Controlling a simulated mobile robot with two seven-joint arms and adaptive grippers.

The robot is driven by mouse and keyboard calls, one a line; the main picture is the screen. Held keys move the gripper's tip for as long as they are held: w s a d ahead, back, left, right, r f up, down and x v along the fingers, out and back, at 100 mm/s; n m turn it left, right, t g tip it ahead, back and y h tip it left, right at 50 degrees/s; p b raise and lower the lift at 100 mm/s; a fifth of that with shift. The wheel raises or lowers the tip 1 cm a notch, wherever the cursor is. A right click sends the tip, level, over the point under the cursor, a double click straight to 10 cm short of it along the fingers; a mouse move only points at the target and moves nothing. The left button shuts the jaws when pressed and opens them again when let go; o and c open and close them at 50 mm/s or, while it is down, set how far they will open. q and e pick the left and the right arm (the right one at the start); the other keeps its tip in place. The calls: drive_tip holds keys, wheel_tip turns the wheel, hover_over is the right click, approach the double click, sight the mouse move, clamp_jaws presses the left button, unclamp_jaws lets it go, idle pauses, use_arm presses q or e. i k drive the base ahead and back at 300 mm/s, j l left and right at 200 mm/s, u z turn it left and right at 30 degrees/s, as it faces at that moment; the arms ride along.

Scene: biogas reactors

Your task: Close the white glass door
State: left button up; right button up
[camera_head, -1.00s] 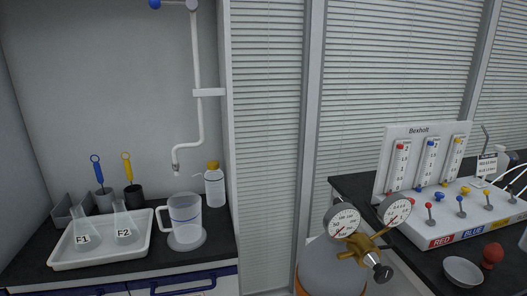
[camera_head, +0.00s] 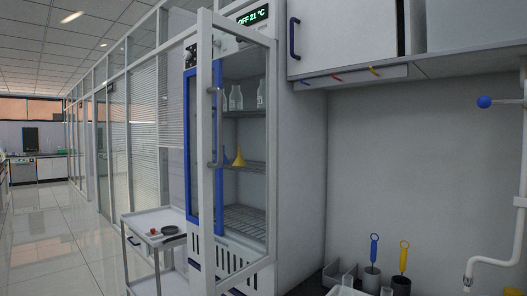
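The white-framed glass door (camera_head: 205,150) stands open on the front of a tall white cabinet (camera_head: 300,175). A grey vertical handle (camera_head: 216,127) is on the door frame. A display at the cabinet top reads about 21 °C. A blue-edged frame (camera_head: 191,140) shows behind the glass door. Neither gripper is in view.
A white trolley (camera_head: 150,222) with small items stands beside the door at the lower left. A glass-walled corridor with clear floor (camera_head: 60,240) runs off to the left. A counter with holders and a white pipe (camera_head: 500,255) is at right.

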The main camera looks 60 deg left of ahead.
sight(206, 19)
drive_tip(key=u, duration=1.9)
